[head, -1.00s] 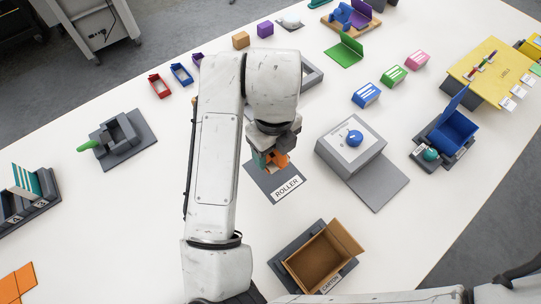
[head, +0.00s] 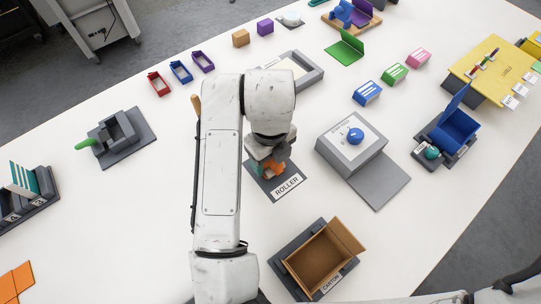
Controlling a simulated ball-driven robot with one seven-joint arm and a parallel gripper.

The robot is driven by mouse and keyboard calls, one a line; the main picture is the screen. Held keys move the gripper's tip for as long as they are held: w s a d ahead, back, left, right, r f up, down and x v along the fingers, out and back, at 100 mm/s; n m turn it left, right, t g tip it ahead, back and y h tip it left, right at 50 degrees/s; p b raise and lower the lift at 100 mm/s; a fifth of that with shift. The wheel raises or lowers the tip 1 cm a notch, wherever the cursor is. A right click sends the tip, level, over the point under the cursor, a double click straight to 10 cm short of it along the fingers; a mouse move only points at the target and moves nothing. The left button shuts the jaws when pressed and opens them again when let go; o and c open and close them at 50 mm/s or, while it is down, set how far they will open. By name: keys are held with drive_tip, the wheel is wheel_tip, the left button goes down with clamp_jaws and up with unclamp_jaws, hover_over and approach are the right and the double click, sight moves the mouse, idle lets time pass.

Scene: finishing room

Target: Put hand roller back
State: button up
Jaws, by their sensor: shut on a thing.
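The hand roller (head: 273,171) shows as an orange and teal piece at the jaws of my gripper (head: 268,163). My gripper is shut on it and points down over the dark grey mat (head: 262,189) labelled ROLLER. The roller is low over the far half of the mat. I cannot tell whether it touches the mat. My wrist and arm hide most of the roller and the mat's far edge.
An open cardboard carton (head: 318,262) stands in front of the mat. A grey box with a blue knob (head: 352,142) stands to its right. A grey tray (head: 300,69) lies behind my arm. A grey fixture with a green handle (head: 118,138) is at left. White table is clear between.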

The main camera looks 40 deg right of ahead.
drive_tip(key=shift+f, duration=0.4)
drive_tip(key=o, duration=1.4)
drive_tip(key=shift+r, duration=0.1)
drive_tip(key=shift+r+p, duration=0.55)
wheel_tip(320, 180, up, 12)
drive_tip(key=shift+r, duration=0.1)
